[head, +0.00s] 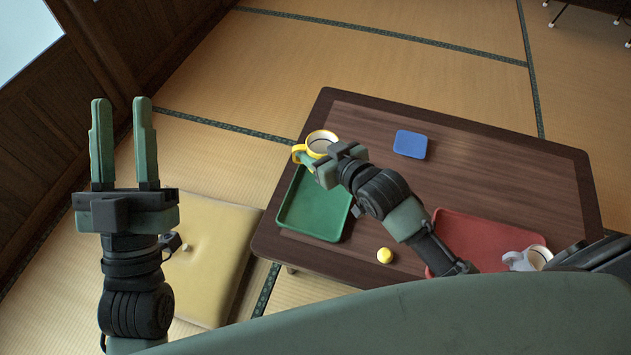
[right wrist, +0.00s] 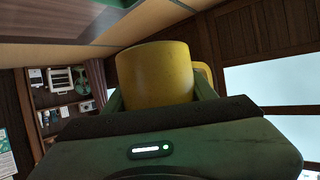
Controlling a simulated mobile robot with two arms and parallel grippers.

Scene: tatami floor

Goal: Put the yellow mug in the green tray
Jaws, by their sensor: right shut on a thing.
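The yellow mug (head: 322,138) is at the far left end of the low table, just beyond the green tray (head: 316,205), its open top facing up toward the head camera. My right gripper (head: 306,160) is shut on the mug; its fingers lie on both sides of the yellow body in the right wrist view (right wrist: 155,75). Whether the mug touches the table cannot be told. The green tray is empty where it shows; my right gripper covers part of its far edge. My left gripper (head: 124,145) is open and empty, off the table to the left.
On the dark wooden table (head: 490,150) are a blue square item (head: 410,144), a yellow ball (head: 384,255), a red tray (head: 470,240) and a white mug (head: 530,258) at the red tray's right. A beige cushion (head: 215,250) lies on the floor at left.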

